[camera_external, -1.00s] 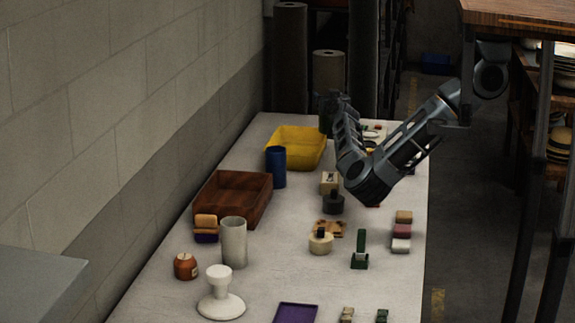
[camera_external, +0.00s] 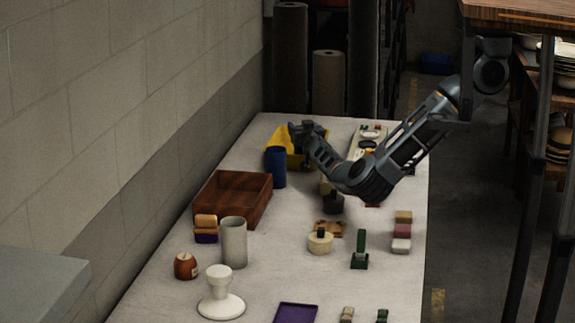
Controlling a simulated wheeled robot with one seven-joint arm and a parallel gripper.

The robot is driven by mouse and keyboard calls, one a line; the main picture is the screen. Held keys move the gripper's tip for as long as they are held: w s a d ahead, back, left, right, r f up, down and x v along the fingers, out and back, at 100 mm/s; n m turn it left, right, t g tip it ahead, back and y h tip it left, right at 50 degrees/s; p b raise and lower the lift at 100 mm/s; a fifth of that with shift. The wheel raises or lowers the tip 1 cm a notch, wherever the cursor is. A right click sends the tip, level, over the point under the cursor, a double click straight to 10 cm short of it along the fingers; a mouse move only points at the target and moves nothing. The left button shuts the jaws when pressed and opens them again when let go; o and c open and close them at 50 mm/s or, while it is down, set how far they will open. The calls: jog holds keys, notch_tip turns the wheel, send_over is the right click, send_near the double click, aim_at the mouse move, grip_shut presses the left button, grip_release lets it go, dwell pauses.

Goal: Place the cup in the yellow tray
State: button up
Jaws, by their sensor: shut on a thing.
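The yellow tray (camera_external: 283,142) is at the far left of the table, partly covered by my gripper. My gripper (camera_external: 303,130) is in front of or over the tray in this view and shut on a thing. The held thing is dark and small here, and I cannot make out its shape or whether it is a cup. A blue cup-like cylinder (camera_external: 276,167) stands upright at the tray's near left corner. A tall grey cup-like cylinder (camera_external: 233,243) stands upright nearer the camera. My gripper holds neither of these two.
A brown wooden box (camera_external: 233,198) sits along the left edge, near the wall. A white stand (camera_external: 221,300), a purple tray (camera_external: 296,314) and several small blocks and stamps lie nearer the camera. Bare table shows between them.

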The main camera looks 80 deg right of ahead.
jog(key=shift+f, duration=0.1)
jog(key=o, duration=1.4)
jog(key=shift+b+v, duration=0.4)
jog(key=shift+v, duration=3.35)
